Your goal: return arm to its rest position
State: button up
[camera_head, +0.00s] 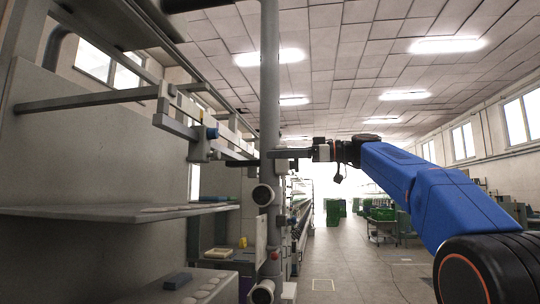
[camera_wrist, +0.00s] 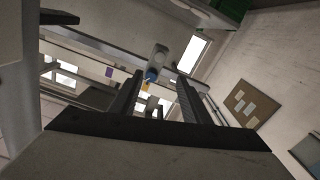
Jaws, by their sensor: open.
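My blue arm (camera_head: 410,185) reaches in from the right and points left across the picture in the head view. My gripper (camera_head: 288,154) is at its far end, level with a vertical grey post (camera_head: 270,90) of the winder. Its fingertips overlap the post in the picture; I cannot tell whether they touch it. In the wrist view my gripper (camera_wrist: 158,82) shows two dark fingers spread apart with nothing held between them. Beyond the gap, a grey part with a blue piece (camera_wrist: 152,76) on the machine's rail is visible.
A grey rail with a clamp-like bracket (camera_head: 204,142) stands left of my gripper. A shelf (camera_head: 120,211) juts out at lower left. The aisle floor (camera_head: 345,265) is open. Green crates (camera_head: 383,213) stand farther back.

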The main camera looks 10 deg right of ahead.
jog(key=shift+d, duration=0.1)
dwell(0.5)
jog(key=s+f+m+h, duration=0.45)
jog(key=s+f, duration=0.25)
jog(key=f, duration=0.6)
jog(key=s+f+m+h, duration=0.4)
jog(key=s+f+m, duration=0.2)
jog(key=f, duration=0.8)
jog(key=s+d+f+m+h, duration=0.2)
jog(key=s+d+f, duration=0.2)
jog(key=s+f, duration=0.4)
jog(key=s+d+f+m+g+h, duration=0.1)
jog(key=s+d+f+m+h, duration=0.1)
jog(key=s+f, duration=0.7)
jog(key=s+d+f+m+h, duration=0.2)
jog(key=s+f, duration=0.7)
jog(key=f, duration=1)
jog(key=d+h, duration=0.2)
jog(key=d, duration=0.2)
jog(key=shift+d+f, duration=0.15)
jog(key=shift+f, duration=0.05)
jog(key=shift+s+m+h, duration=0.1)
jog(key=shift+m+h, duration=0.15)
